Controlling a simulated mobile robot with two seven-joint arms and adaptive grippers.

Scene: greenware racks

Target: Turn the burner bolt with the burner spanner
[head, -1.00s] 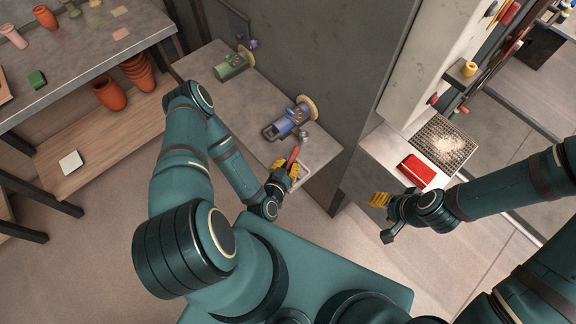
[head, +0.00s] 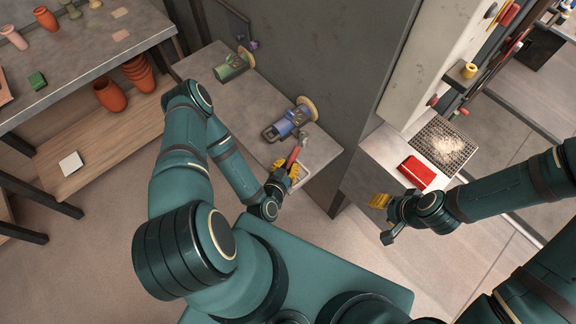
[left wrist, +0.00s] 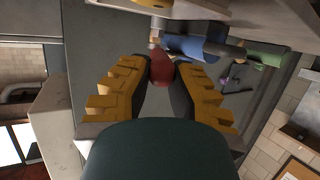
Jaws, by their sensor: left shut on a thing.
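My left gripper (head: 291,170) is shut on the burner spanner's red handle (head: 293,155), at the front end of the grey bench. The left wrist view shows the red handle (left wrist: 161,68) between the yellow fingers. The spanner points away from me toward the blue burner (head: 287,125), which has a round tan disc at its far end. The spanner's head is close to the burner's near side; I cannot tell whether it touches the bolt, which is too small to make out. My right gripper (head: 380,201) hangs apart at the right, its jaw opening unclear.
A green burner (head: 232,66) lies farther back on the same bench (head: 200,65). A grey wall panel (head: 330,60) rises close behind the bench. A red box (head: 416,172) sits on a pale surface at the right. Shelves with clay pots (head: 109,95) stand at the left.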

